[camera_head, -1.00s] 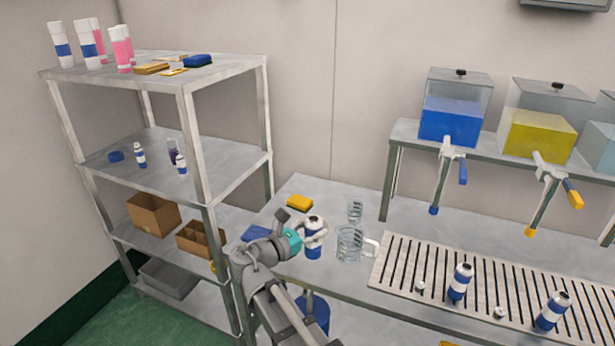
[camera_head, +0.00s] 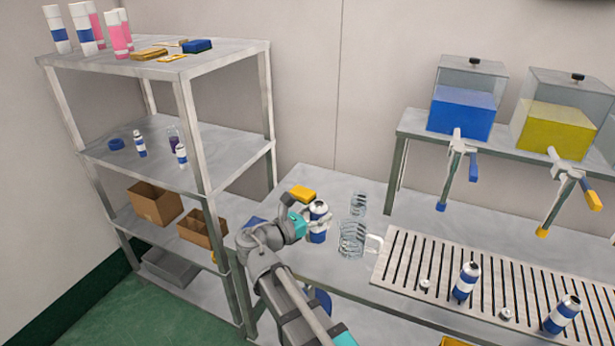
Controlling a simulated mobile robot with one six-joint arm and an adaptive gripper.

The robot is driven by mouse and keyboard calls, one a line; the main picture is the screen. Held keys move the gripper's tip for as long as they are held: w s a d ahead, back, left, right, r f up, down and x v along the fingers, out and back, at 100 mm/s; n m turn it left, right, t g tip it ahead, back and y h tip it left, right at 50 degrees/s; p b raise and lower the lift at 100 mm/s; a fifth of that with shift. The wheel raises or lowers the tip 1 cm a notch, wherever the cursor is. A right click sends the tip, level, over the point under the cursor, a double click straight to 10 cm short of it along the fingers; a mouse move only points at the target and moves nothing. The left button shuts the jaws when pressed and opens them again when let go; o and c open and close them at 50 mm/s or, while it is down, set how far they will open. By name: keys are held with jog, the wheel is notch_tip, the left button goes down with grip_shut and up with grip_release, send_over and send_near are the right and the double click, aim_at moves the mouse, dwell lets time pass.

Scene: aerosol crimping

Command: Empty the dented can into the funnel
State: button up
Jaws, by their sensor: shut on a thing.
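A white can with a blue band and a grey top (camera_head: 318,237) is upright at the left part of the steel table. My gripper (camera_head: 318,213) reaches it from the left and is shut on it near its upper part. I cannot tell whether its base touches the table, and no dent shows at this size. Two similar cans stand on the slatted grate, one nearer the middle (camera_head: 466,281) and one at the right (camera_head: 562,314). I cannot make out a funnel. A blue drum (camera_head: 323,301) is mostly hidden beneath the table.
A glass jug (camera_head: 351,240) and a glass beaker (camera_head: 359,204) stand just right of the held can. A yellow sponge (camera_head: 302,193) lies behind it. The slatted grate (camera_head: 410,262) fills the table's right. Tap tanks stand behind; a shelf rack (camera_head: 190,150) is at left.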

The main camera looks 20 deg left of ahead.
jog(key=w+a+n+t+y, duration=0.2)
jog(key=w+a+y, duration=0.3)
jog(key=w, duration=0.7)
jog(key=shift+w+a+r+n+p, duration=0.25)
jog(key=shift+a+r+n+p, duration=0.2)
jog(key=shift+a+n, duration=0.55)
jog(key=shift+a+f, duration=0.15)
jog(key=shift+f, duration=0.1)
